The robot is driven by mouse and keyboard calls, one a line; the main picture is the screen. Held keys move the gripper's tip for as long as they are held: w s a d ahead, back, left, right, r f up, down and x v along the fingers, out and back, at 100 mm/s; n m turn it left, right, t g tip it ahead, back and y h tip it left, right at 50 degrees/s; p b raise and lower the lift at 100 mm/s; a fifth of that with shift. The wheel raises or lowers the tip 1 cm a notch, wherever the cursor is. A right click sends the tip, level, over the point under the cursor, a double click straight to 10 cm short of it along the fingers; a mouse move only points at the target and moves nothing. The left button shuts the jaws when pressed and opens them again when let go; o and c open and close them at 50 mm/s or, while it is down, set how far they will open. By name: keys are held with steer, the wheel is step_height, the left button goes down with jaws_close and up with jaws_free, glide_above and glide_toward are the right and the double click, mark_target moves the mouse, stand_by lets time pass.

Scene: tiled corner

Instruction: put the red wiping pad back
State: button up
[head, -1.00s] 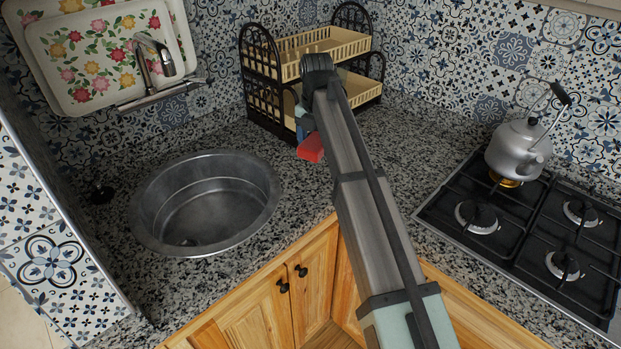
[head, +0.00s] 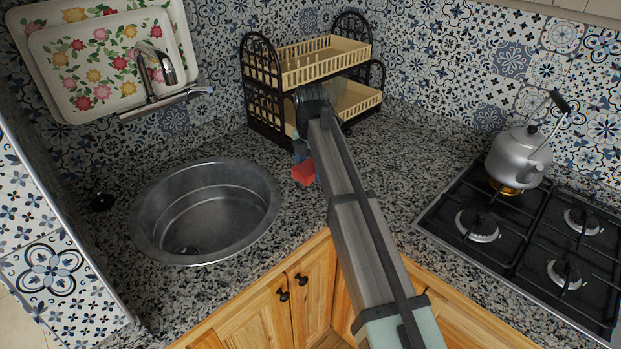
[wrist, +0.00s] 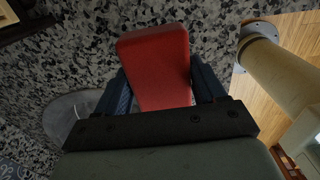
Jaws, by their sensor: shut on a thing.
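The red wiping pad (head: 304,173) hangs at the end of my arm, in front of the dish rack and to the right of the sink in the head view. In the wrist view the red wiping pad (wrist: 155,65) is a plain block between the two dark fingers. My gripper (wrist: 160,90) is shut on it. In the head view my gripper (head: 303,156) is mostly hidden behind my own arm. The pad appears to be above the granite counter (head: 310,218); I cannot tell its exact height.
A round metal sink (head: 205,212) lies to the left. A two-tier dish rack (head: 318,62) stands behind my arm. A faucet (head: 150,75) and flowered trays (head: 100,60) are at upper left. A kettle (head: 517,155) stands on the gas hob (head: 520,235) at right.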

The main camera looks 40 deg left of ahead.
mark_target(310, 165)
steer(key=shift+f, duration=2.05)
steer(key=shift+f, duration=0.15)
steer(key=o, duration=1)
step_height(310, 165, up, 12)
steer(key=shift+r, duration=0.15)
